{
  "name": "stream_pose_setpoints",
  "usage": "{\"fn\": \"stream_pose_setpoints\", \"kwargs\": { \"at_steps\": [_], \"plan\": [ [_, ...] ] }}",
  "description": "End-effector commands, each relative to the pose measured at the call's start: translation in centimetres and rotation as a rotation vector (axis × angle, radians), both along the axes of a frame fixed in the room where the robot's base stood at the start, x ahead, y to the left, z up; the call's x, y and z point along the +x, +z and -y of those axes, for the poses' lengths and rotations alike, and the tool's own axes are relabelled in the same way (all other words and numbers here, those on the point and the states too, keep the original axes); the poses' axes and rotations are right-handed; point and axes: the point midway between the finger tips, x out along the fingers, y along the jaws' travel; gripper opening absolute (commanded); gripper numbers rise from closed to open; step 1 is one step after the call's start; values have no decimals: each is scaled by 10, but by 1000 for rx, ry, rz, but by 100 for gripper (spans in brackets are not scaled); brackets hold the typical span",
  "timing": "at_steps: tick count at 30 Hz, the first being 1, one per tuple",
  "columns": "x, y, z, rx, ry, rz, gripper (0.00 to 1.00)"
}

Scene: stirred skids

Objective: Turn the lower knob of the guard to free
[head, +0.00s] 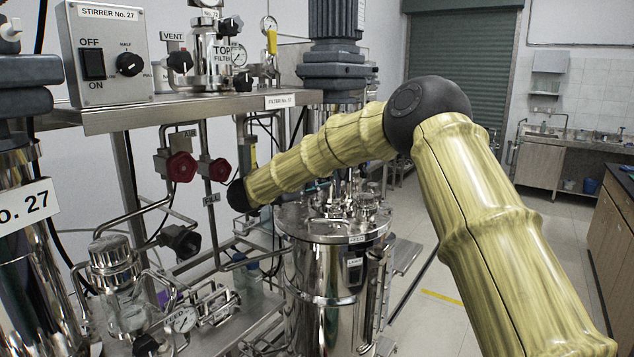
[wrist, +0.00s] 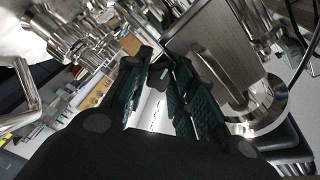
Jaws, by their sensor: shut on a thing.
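In the wrist view my gripper (wrist: 160,82) has its two green-padded fingers closed around a small dark piece (wrist: 159,74), which looks like the knob. A bright pale metal strip (wrist: 152,112) lies between the fingers, nearer the camera. Most of the knob is hidden by the fingers, and its pointing direction and any marks cannot be read. In the head view my arm reaches left over the steel vessel, and its far end hides my gripper. I cannot make out the guard or its lower knob in that view.
The steel vessel (head: 322,262) with its crowded lid stands under my forearm. Left are a shelf (head: 215,108) with the stirrer box (head: 108,55), red valve knobs (head: 181,166), pipes and a glass filter (head: 124,300). Free floor (head: 445,270) lies between the vessel and my upper arm.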

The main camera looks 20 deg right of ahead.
Motion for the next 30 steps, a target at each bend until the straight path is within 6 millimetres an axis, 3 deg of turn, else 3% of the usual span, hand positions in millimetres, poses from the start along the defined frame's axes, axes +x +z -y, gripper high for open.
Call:
{"fn": "stream_pose_setpoints", "kwargs": {
  "at_steps": [21, 22, 24, 25, 30],
  "plan": [
    [-1, -3, -1, -26, 0, -88, 2],
    [-1, -3, -1, -26, 0, -88, 31],
    [0, -3, -1, -26, 0, -87, 44],
    [0, -3, -1, -26, 0, -87, 48],
    [0, -2, 0, -26, 0, -84, 48]
  ]
}}
